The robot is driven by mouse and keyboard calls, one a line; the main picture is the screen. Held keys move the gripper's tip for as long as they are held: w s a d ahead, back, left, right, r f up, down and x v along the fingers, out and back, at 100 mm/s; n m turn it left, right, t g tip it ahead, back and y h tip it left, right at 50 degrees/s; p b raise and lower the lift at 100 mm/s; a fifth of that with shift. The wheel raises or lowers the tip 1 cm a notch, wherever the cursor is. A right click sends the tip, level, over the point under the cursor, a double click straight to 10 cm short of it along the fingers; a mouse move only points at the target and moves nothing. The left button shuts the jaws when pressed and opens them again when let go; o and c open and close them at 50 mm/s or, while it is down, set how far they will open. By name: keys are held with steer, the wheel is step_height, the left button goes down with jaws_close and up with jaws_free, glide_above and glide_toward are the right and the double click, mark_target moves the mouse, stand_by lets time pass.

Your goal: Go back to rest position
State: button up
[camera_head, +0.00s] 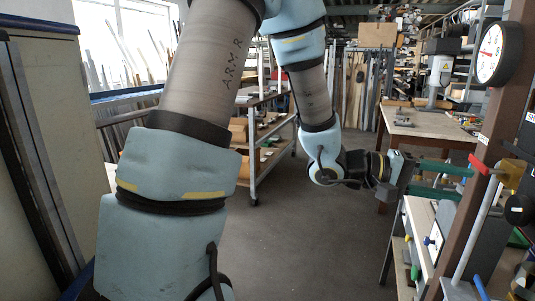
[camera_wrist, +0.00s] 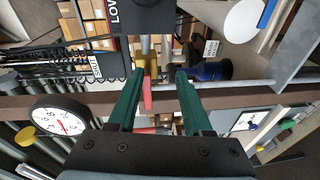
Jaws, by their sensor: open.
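My gripper (camera_head: 462,183) is at the right in the camera_head view, with its two green fingers apart and pointing right. In the camera_wrist view the open fingers (camera_wrist: 157,78) have a visible gap and hold nothing. A red lever (camera_head: 479,165) on a brass fitting (camera_head: 511,174) is close to the fingertips. The lever (camera_wrist: 147,95) and the brass fitting (camera_wrist: 147,64) also show in the camera_wrist view, seen through the gap. I cannot tell whether a finger touches the lever. My arm reaches down and to the right from the top of the view.
A brown post (camera_head: 468,215) with a round gauge (camera_head: 499,53) stands close at the right. A workbench (camera_head: 425,124) is behind my gripper. A shelf cart (camera_head: 270,150) stands behind my arm, and a cabinet (camera_head: 45,140) at the left. The grey floor (camera_head: 300,235) in the middle is clear.

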steer(key=w+a+f+n+t+y, duration=0.1)
steer(key=w+a+f+t+y, duration=0.25)
steer(key=w+a+t, duration=0.35)
steer(key=w+a+f+n+t+y, duration=0.1)
steer(key=w+a+f+t+y, duration=0.3)
steer(key=w, duration=0.5)
steer(key=w+a+f+y+b, duration=0.1)
steer(key=w+a+f+y, duration=0.1)
steer(key=a, duration=0.4)
steer(key=w+a+f+y, duration=0.1)
steer(key=w+a+y, duration=0.1)
steer(key=a, duration=0.5)
steer(key=s+a+f+g+y, duration=0.2)
steer(key=s+a, duration=0.4)
steer(key=a, duration=0.2)
steer(key=s+a+f+g+y, duration=0.2)
steer(key=s+a+g+y, duration=0.1)
steer(key=s+a, duration=0.3)
steer(key=shift+a+n+g+b, duration=0.3)
steer(key=shift+a+b, duration=0.1)
steer(key=shift+a, duration=0.6)
steer(key=shift+c, duration=0.8)
